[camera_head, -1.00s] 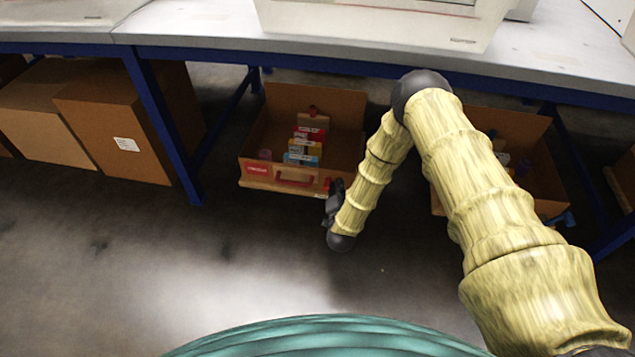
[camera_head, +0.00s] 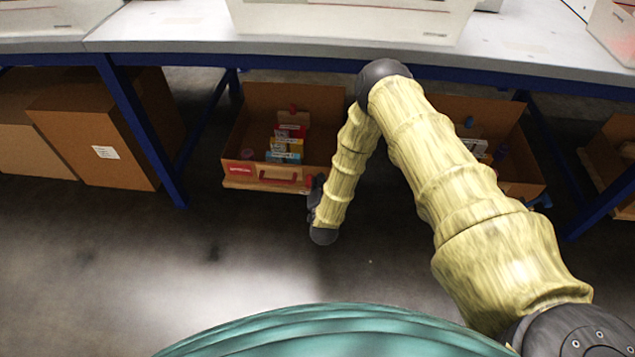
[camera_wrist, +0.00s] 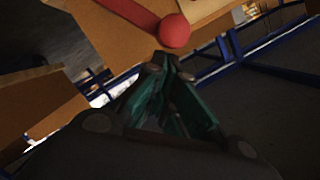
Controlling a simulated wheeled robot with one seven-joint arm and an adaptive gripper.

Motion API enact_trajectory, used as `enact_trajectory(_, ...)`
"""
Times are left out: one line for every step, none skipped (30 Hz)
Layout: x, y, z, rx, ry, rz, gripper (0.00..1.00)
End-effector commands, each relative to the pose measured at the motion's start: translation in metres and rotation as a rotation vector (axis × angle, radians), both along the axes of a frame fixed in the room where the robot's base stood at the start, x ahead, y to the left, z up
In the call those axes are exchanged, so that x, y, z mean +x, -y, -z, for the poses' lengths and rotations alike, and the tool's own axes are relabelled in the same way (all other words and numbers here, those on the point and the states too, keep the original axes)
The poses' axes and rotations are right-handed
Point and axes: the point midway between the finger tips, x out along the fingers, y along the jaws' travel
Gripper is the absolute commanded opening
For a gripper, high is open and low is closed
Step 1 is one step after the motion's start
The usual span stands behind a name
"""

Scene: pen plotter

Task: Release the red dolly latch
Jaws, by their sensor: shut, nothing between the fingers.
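A red lever with a round red ball on its end (camera_wrist: 174,31) fills the top of the wrist view, against a light brown wooden surface. I take it to be the latch. In the head view a red bar (camera_head: 280,179) shows on the front of the open brown crate (camera_head: 240,170) under the table. My gripper (camera_wrist: 167,70) is shut and empty, its dark teal fingers just below the ball. A small gap seems to lie between them. In the head view my gripper (camera_head: 314,192) is a dark shape at the crate's front right corner, with its fingertips hard to make out.
The crate holds several coloured boxes (camera_head: 287,147). Another open brown crate (camera_head: 520,175) stands to the right, partly behind my arm. Large cardboard boxes (camera_head: 95,125) stand at the left. A blue table leg (camera_head: 145,135) stands between. The floor in front is clear.

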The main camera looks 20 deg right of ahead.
Motion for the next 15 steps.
enact_trajectory(-0.001,0.003,-0.006,0.0,0.0,0.0,0.0)
enact_trajectory(-0.001,0.005,-0.009,-0.001,0.0,0.0,0.0)
enact_trajectory(-0.002,0.007,-0.012,-0.001,0.0,-0.002,0.0)
enact_trajectory(-0.003,0.01,-0.015,-0.001,0.0,-0.002,0.0)
enact_trajectory(-0.003,0.012,-0.019,0.0,-0.001,-0.002,0.0)
enact_trajectory(-0.004,0.016,-0.023,0.0,-0.001,-0.004,0.0)
enact_trajectory(-0.005,0.018,-0.026,-0.001,-0.001,-0.004,0.0)
enact_trajectory(-0.006,0.021,-0.029,-0.001,-0.001,-0.005,0.0)
enact_trajectory(-0.014,0.019,-0.027,0.0,-0.004,-0.007,0.0)
enact_trajectory(-0.02,0.017,-0.027,0.0,-0.003,-0.007,0.0)
enact_trajectory(-0.025,0.015,-0.028,0.0,-0.004,-0.007,0.0)
enact_trajectory(-0.032,0.013,-0.03,0.001,-0.003,-0.008,0.0)
enact_trajectory(-0.037,0.012,-0.03,0.001,-0.003,-0.008,0.0)
enact_trajectory(-0.043,0.01,-0.031,0.0,-0.003,-0.009,0.0)
enact_trajectory(-0.05,0.009,-0.032,0.0,-0.003,-0.009,0.0)
